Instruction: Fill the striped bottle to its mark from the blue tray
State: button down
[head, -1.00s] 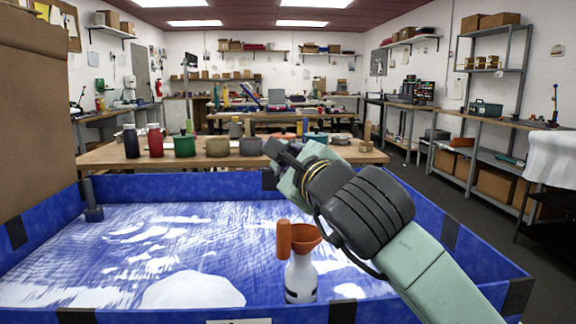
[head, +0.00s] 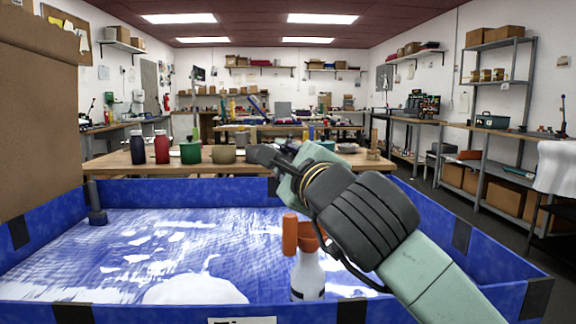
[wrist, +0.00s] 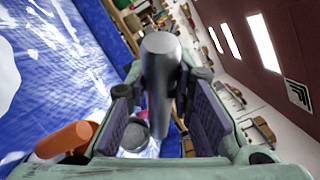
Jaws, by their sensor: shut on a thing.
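The striped bottle (head: 307,280), white with a dark band near its base, stands upright in or just in front of the blue tray (head: 130,188). An orange funnel (head: 308,238) sits at its mouth, partly behind my arm, with an orange cylinder (head: 290,235) beside it. An orange cylinder also shows at lower left in the wrist view (wrist: 65,141). White patches (head: 195,290) cover parts of the tray floor. My gripper (head: 268,156) is above the tray, up and left of the bottle. It is shut on a grey rounded tool (wrist: 160,75); the tool's far end is unclear.
Behind the tray is a wooden table (head: 110,163) with a dark bottle (head: 137,149), a red bottle (head: 162,149) and a green pot (head: 191,152). A cardboard box (head: 38,120) blocks the left side.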

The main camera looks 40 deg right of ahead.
jog(key=shift+s+a+f+n+t+b, duration=0.1)
jog(key=shift+a+f+n+t+b, duration=0.35)
jog(key=shift+b, duration=1.25)
jog(key=shift+s+a+f+n+t+b, duration=0.15)
jog(key=shift+a+f+n+b, duration=0.55)
jog(key=shift+b, duration=0.95)
